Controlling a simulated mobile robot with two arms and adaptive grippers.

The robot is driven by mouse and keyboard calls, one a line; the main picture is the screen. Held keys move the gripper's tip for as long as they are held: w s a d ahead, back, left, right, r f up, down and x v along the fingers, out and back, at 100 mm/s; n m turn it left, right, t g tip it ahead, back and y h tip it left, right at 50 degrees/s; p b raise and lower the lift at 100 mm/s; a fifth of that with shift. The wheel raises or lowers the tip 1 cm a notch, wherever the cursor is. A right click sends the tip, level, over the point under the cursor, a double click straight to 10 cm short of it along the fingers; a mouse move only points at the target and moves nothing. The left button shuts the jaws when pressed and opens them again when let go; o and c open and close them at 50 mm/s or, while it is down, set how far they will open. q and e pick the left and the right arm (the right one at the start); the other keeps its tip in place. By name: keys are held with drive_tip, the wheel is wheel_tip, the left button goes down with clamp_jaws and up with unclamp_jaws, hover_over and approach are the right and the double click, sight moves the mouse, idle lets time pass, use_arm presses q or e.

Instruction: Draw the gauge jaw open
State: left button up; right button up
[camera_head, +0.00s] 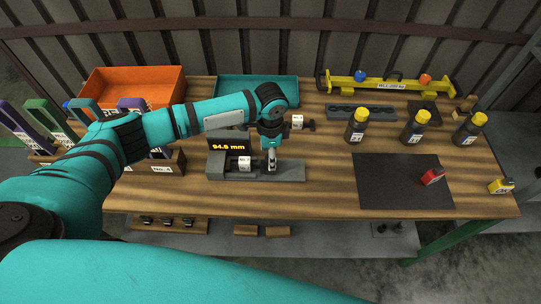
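The grey gauge (290,172) lies on the wooden bench, with its long base running left to right. Its dark display (229,144) reads 94.8 mm in orange. My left gripper (271,164) points down over the middle of the gauge, right of this block, at the place where a jaw would be. The gripper hides that part, and its fingers are too small to tell whether they are open or shut on the jaw. My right gripper is out of view.
An orange bin (133,84) and a teal tray (257,91) stand behind. A yellow beam (388,84) lies at the back. Racked coloured handles (50,121) stand left.

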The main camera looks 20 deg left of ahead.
use_arm(q)
drive_tip(key=shift+f, duration=1.25)
clamp_jaws()
